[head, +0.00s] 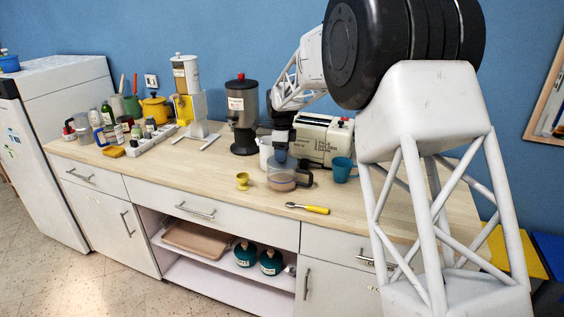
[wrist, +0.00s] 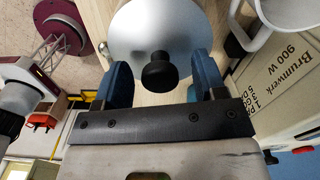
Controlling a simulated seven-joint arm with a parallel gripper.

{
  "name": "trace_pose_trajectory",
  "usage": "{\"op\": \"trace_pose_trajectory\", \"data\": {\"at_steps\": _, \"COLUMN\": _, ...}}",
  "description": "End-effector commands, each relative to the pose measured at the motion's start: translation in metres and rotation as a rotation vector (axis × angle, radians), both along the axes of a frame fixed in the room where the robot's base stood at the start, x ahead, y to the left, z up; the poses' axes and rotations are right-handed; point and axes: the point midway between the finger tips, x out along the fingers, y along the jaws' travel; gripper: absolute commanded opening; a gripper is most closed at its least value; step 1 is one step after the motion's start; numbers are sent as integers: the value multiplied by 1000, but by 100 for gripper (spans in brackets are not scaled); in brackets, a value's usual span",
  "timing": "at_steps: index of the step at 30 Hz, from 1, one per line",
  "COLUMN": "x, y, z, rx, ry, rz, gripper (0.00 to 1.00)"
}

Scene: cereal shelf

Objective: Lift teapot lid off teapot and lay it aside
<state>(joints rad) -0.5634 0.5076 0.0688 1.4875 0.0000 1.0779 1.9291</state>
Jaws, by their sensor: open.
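The teapot (head: 281,182) is a clear glass vessel with a dark handle on its right, standing on the counter below my gripper. The teapot lid (wrist: 153,28) is a round silver-grey disc with a black knob (wrist: 160,71) in the wrist view. My gripper (head: 280,158) points down over the teapot, its blue fingers hiding part of its top. In the wrist view my gripper (wrist: 160,76) is open, with one finger on each side of the knob and visible gaps between. Whether the lid rests fully on the teapot is hard to tell.
A white pitcher (head: 265,152) stands left behind the teapot, a teal mug (head: 342,172) to its right. A cream toaster (head: 322,139) is close behind. A yellow egg cup (head: 242,181) and yellow-handled tool (head: 308,209) are nearby. The counter (head: 190,172) is clear at front left.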

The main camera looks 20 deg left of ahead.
Motion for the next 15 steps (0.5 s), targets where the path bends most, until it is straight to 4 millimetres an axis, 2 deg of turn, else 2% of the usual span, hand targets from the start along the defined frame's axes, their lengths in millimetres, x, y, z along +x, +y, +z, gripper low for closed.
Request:
{"op": "trace_pose_trajectory", "data": {"at_steps": 14, "x": 0, "y": 0, "z": 0, "rx": 0, "ry": 0, "rz": 0, "gripper": 65}}
{"op": "trace_pose_trajectory", "data": {"at_steps": 15, "x": 0, "y": 0, "z": 0, "rx": 0, "ry": 0, "rz": 0, "gripper": 58}}
